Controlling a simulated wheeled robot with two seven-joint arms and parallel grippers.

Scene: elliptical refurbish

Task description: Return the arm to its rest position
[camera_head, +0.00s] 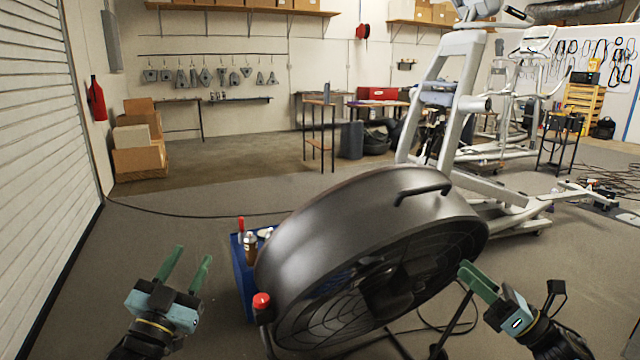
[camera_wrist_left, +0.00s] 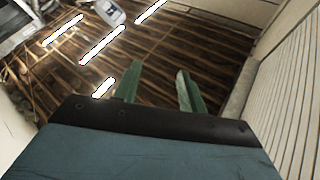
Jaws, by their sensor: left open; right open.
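My left gripper (camera_head: 190,268) is at the lower left of the head view, with its two green fingers apart and nothing between them. It also shows in the left wrist view (camera_wrist_left: 158,85), pointing toward the ceiling beams, with empty space between the fingers. My right gripper (camera_head: 478,281) is at the lower right of the head view, in front of the right edge of the large fan. Its green fingers overlap from this angle, and nothing is seen held. Both arms come in from the bottom of the head view.
A large dark drum fan (camera_head: 340,225) stands between my grippers. A blue cart (camera_head: 243,280) with bottles and a red-capped item is behind its left side. A white elliptical machine (camera_head: 455,85) stands behind right. Cables lie on the floor. Floor at the left is clear up to the shutter wall (camera_head: 40,130).

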